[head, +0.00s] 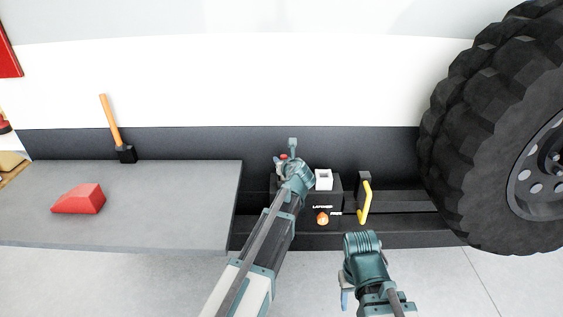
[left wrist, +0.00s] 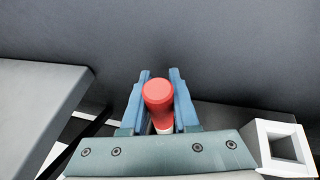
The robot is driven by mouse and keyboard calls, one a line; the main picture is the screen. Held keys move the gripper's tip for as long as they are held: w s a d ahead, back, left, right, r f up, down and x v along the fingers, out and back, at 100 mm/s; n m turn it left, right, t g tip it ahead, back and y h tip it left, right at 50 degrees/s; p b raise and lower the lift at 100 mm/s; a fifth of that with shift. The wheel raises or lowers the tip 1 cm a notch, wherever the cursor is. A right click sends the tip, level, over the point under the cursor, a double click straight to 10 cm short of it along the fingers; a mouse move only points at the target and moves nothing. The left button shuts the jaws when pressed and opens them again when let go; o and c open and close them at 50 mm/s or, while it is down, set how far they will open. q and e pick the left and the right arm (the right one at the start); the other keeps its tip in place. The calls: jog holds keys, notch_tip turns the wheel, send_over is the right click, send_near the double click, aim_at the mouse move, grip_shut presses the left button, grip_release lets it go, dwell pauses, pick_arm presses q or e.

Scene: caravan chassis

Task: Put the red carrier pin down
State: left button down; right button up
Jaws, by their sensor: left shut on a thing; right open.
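The red carrier pin (left wrist: 158,94) stands between the two blue fingers of my left gripper (left wrist: 160,76) in the left wrist view, its round red head toward the camera and a pale part below. In the head view only a bit of red (head: 283,157) shows beside my left gripper (head: 289,160), which is at the dark side wall, left of the white square socket. My left gripper is shut on the pin. The pin's lower end is hidden. My right gripper (head: 345,292) is open and empty in front of the dark ledge, lower in the head view.
The white square socket (head: 323,172) sits on a dark box (head: 333,195) with an orange knob (head: 322,218). A yellow handle (head: 366,203) stands to its right, then a big tyre (head: 450,130). A grey table (head: 150,215) at left bears a red wedge (head: 79,199) and a mallet (head: 115,130).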

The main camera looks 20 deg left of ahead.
pick_arm(q)
jog(key=c, duration=1.1)
grip_release()
jog(key=shift+f, duration=0.15)
jog(key=o, duration=0.4)
jog(key=shift+r, duration=0.2)
jog(key=p+v, duration=0.4)
jog(key=v, duration=0.8)
jog(key=shift+p, duration=0.4)
